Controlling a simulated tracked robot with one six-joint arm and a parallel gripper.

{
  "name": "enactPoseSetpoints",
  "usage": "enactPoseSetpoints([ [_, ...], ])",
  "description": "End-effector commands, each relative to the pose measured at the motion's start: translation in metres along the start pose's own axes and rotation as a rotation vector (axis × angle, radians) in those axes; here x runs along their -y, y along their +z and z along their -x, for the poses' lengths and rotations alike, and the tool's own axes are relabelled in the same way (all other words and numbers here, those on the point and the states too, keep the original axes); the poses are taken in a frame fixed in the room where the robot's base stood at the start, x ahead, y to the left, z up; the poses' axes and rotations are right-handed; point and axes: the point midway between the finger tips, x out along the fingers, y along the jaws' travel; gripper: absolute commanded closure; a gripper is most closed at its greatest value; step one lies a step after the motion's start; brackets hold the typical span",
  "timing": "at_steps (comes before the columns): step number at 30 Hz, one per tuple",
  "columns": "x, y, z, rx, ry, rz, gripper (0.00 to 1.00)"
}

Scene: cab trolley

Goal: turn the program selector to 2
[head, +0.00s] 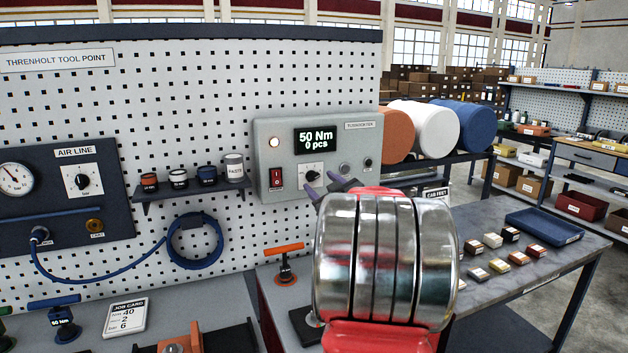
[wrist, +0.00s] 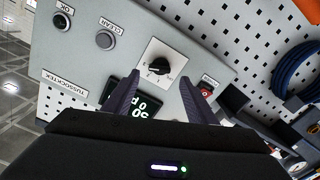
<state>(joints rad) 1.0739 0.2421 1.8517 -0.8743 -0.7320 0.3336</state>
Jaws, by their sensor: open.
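The program selector (head: 312,176) is a black knob on a white square plate, on the grey controller box (head: 262,140). In the wrist view the selector (wrist: 159,67) stands ahead of my fingertips, between them in the picture. Its scale marks are too small to read, so I cannot tell its setting. The box's display (head: 317,139) reads 50 Nm, 0 pcs. My gripper (head: 325,185) is open and empty, its dark fingers pointing at the box just in front of the knob. It also shows in the wrist view (wrist: 159,80). Contact with the knob is not visible.
A red rocker switch (head: 276,178) is left of the selector, and round buttons (head: 345,168) are right of it. A job card (head: 128,318) lies on the bench at lower left. A shelf of small tins (head: 190,182) hangs left of the box. The AIR LINE panel has another knob (head: 83,181).

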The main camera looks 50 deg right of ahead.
Motion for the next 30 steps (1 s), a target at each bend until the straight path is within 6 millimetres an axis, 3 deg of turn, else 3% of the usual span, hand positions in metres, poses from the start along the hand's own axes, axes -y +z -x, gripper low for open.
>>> enactPoseSetpoints([
  [6,0.0,0.0,-0.03,0.0,-0.001,-0.001,0.48],
  [12,0.0,0.0,-0.047,0.0,0.0,-0.001,0.48],
  [23,0.0,0.0,-0.051,0.0,0.001,-0.001,0.48],
  [30,-0.001,0.0,-0.05,0.0,0.001,-0.001,0.65],
])
